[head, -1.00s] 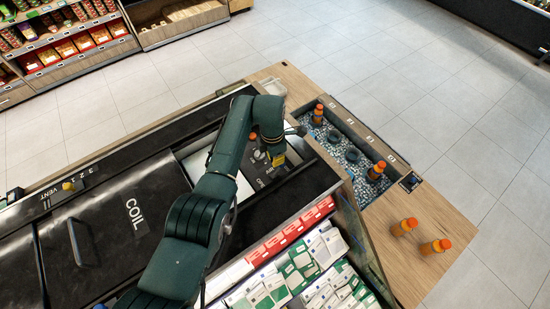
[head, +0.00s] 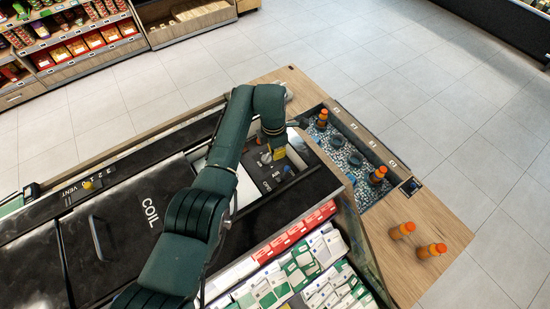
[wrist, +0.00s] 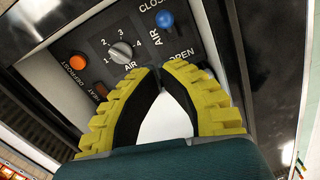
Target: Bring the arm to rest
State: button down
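My gripper (head: 279,153) hangs at the end of my green arm, over the black control panel (head: 288,171) on the counter. In the wrist view my gripper (wrist: 161,76) has yellow ribbed fingers with black inner pads. Their tips meet and nothing shows held; a white surface is visible between the fingers lower down. The panel in the wrist view has a grey dial (wrist: 122,52) just beyond the left finger, a blue knob (wrist: 165,20) above the tips and an orange button (wrist: 78,62) to the left.
A long black unit marked COIL (head: 120,225) lies left of my arm. Packet racks (head: 300,270) are in front.

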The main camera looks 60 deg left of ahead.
jog(key=w+r+b, duration=0.1)
jog(key=w+r, duration=0.2)
jog(key=r, duration=0.2)
jog(key=shift+a+r+b, duration=0.2)
jog(key=shift+a+b, duration=0.1)
jog(key=shift+b, duration=0.1)
